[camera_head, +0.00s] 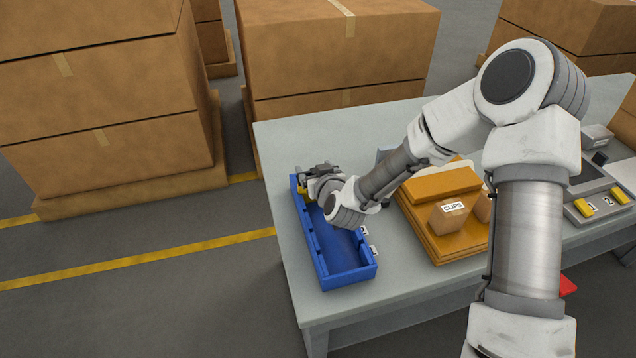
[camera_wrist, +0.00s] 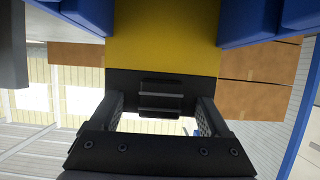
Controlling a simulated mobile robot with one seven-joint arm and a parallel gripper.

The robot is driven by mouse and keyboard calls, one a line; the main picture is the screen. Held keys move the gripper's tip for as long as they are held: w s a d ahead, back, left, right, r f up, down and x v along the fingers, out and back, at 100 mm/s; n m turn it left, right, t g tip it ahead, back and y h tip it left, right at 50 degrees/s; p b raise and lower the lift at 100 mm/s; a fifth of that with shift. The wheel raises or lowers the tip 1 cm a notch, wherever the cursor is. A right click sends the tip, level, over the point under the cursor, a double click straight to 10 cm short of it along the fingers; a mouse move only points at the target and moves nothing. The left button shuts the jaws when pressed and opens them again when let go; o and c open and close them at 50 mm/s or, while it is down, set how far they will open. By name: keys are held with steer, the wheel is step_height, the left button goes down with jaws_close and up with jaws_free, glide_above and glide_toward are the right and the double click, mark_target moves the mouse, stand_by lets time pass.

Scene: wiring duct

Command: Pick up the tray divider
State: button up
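The blue tray (camera_head: 340,262) lies on the left part of the grey table. A yellow divider (camera_head: 306,188) shows at its far end, mostly covered by my gripper (camera_head: 312,174). In the wrist view the yellow divider (camera_wrist: 162,40) fills the top middle, with a black edge and a small black ridged grip. Blue tray walls (camera_wrist: 258,20) stand on both sides of it. My gripper (camera_wrist: 160,108) has its two fingers apart, one on each side of the black grip, with gaps showing. I cannot tell how deep the grip sits between the fingers.
An orange-brown bin (camera_head: 440,240) with a small box labelled CLIPS (camera_head: 452,214) stands right of the tray. A grey device with yellow buttons (camera_head: 586,208) is further right. Large cartons (camera_head: 330,50) stand behind the table. The table's front left is clear.

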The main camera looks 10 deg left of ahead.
jaws_close()
steer(key=shift+r, duration=0.1)
step_height(320, 180, up, 10)
steer(key=p, duration=0.1)
steer(key=shift+d, duration=0.15)
stand_by(0.8)
